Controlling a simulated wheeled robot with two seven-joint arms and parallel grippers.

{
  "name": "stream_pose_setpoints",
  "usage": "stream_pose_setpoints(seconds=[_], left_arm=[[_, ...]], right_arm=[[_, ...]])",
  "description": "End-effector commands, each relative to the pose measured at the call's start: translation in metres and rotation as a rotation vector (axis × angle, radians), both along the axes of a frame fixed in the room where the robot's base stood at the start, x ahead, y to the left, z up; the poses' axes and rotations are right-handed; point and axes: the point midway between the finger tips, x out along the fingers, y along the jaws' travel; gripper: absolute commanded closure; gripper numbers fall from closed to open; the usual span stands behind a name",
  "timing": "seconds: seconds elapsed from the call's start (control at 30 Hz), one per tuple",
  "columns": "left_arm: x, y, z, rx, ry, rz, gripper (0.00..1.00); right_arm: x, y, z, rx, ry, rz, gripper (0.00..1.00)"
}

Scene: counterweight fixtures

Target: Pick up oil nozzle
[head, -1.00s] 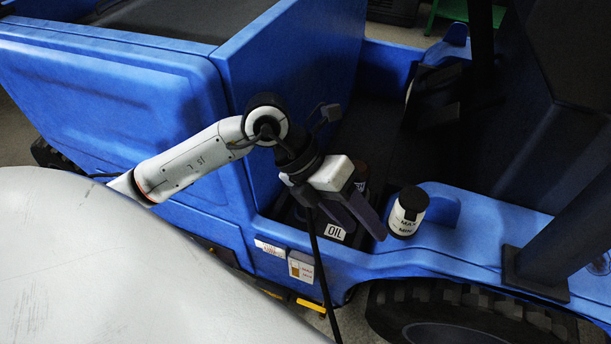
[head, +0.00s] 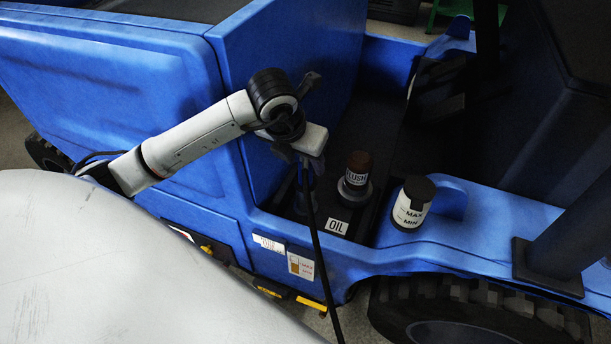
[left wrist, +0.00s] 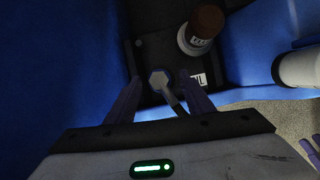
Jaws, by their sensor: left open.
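The oil nozzle shows in the left wrist view as a grey hexagonal top (left wrist: 160,79) with a dark hose curving off it. It stands in the dark tray (head: 362,218) of the blue vehicle, left of the white OIL label (head: 337,227). In the head view my left gripper (head: 302,172) is above it and hides most of it. In the left wrist view its two purple fingers (left wrist: 158,92) are apart, one on each side of the nozzle top. I cannot tell whether they touch it.
A brown-topped FLUSH container (head: 357,170) stands in a grey holder right of the gripper. A black-and-white MAX/MIN container (head: 411,203) stands on the blue ledge further right. A blue wall (head: 285,85) rises behind and left. A black hose (head: 320,255) hangs in front.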

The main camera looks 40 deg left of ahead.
Motion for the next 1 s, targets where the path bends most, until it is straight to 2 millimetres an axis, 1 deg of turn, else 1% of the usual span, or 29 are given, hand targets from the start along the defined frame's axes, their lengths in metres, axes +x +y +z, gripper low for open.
stream_pose_setpoints(seconds=[0.03,0.13,0.23,0.4,0.43,0.47,0.7,1.0], left_arm=[[0.003,0.0,-0.01,-0.002,0.003,0.001,0.52],[0.007,0.001,-0.018,-0.001,0.001,0.0,0.52],[0.009,0.001,-0.021,-0.001,0.0,-0.001,0.52],[0.009,0.001,-0.021,0.0,-0.001,-0.002,0.52],[0.009,0.001,-0.021,0.0,-0.001,-0.002,0.54],[0.009,0.001,-0.021,0.0,-0.001,-0.001,0.59],[0.008,0.001,-0.021,-0.001,0.0,-0.001,0.99],[0.009,0.001,-0.019,-0.001,-0.003,-0.002,1.0]], right_arm=[[0.001,0.0,-0.001,0.003,-0.004,-0.001,0.69],[0.002,0.001,-0.001,0.007,-0.007,-0.003,0.69],[0.002,0.001,-0.001,0.008,-0.008,-0.004,0.69],[0.002,0.001,0.0,0.009,-0.007,-0.004,0.69],[0.002,0.001,0.0,0.009,-0.007,-0.004,0.69],[0.002,0.001,0.0,0.01,-0.007,-0.004,0.69],[0.002,0.002,-0.001,0.01,-0.006,-0.006,0.69],[0.001,0.002,-0.001,0.009,-0.004,-0.005,0.69]])
